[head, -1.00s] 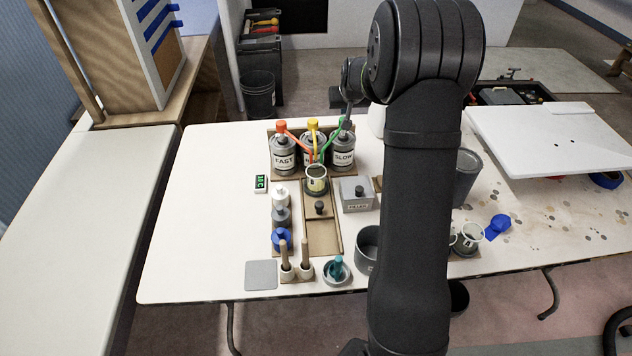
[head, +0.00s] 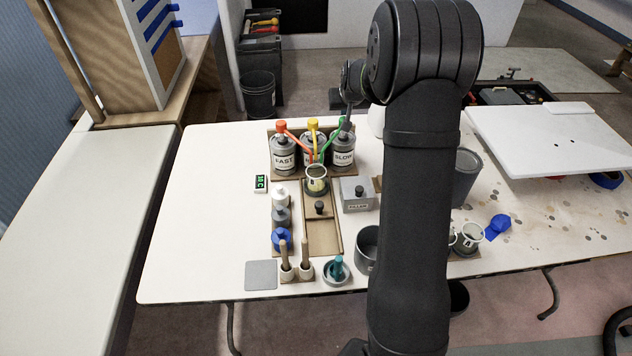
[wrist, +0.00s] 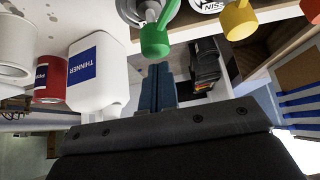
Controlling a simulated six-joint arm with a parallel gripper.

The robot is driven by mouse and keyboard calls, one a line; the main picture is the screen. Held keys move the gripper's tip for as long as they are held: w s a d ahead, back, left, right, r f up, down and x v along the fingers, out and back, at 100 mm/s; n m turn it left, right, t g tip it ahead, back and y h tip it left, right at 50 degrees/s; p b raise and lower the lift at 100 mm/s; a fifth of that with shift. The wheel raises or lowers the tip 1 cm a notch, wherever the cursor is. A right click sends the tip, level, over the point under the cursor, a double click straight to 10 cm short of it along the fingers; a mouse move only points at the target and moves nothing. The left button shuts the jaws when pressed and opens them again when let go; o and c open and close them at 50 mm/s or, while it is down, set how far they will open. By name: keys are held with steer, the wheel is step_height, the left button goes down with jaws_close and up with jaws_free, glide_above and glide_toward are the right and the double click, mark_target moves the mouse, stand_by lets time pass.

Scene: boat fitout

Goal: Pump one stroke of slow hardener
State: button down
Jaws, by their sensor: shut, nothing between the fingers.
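The SLOW can (head: 343,152) stands at the right of three pump cans at the back of the table. Its green pump head (head: 335,134) has a spout slanting down-left toward a cup marked B (head: 316,184). My gripper (head: 346,126) is shut and empty at the top of the green head, partly hiding it. In the wrist view, my shut fingertips (wrist: 160,68) are close to the green head (wrist: 155,40); I cannot tell whether they touch. The cup stands in front of the cans, below the spouts; its contents are unclear.
The FAST can (head: 283,158) with a red head (head: 281,126) and a yellow-headed pump (head: 313,124) stand left of SLOW. A THINNER bottle (wrist: 98,75) and a red can (wrist: 50,78) show in the wrist view. The FILLER box (head: 356,194) is in front. The table's left side is clear.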

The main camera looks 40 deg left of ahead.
steer(key=shift+f, duration=1.75)
steer(key=shift+r, duration=1.95)
steer(key=shift+r, duration=0.1)
steer(key=shift+r, duration=1.45)
steer(key=shift+f, duration=0.15)
